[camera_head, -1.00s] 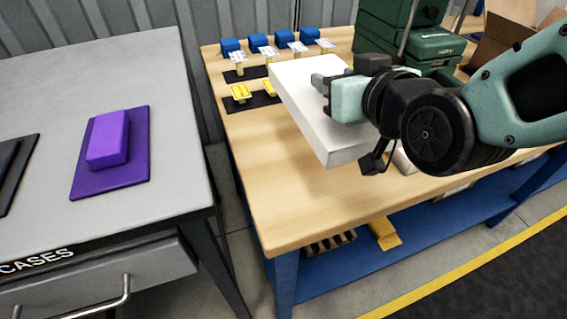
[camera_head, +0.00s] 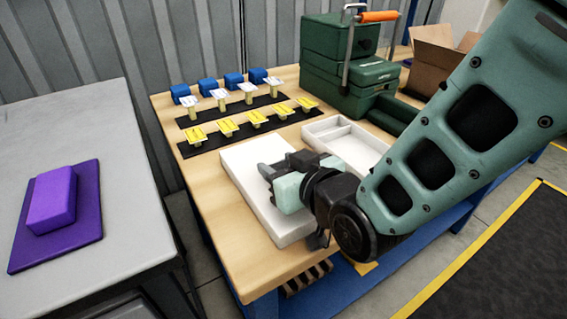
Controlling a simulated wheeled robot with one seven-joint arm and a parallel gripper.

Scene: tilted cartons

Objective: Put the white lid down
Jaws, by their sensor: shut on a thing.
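The white lid (camera_head: 244,175) is a flat white slab over the front left part of the wooden bench (camera_head: 231,262). My gripper (camera_head: 269,172) is shut on the white lid, with its fingers at the lid's upper face. The lid looks flat and low over the bench top; I cannot tell whether it touches the wood. My gripper and wrist hide the lid's right side.
A white divided tray (camera_head: 345,143) sits to the right of the lid. Behind are rows of yellow-tagged (camera_head: 228,126) and white-tagged pieces, blue blocks (camera_head: 233,80) and green cases (camera_head: 345,92). A grey table (camera_head: 88,126) with a purple box (camera_head: 52,198) stands left.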

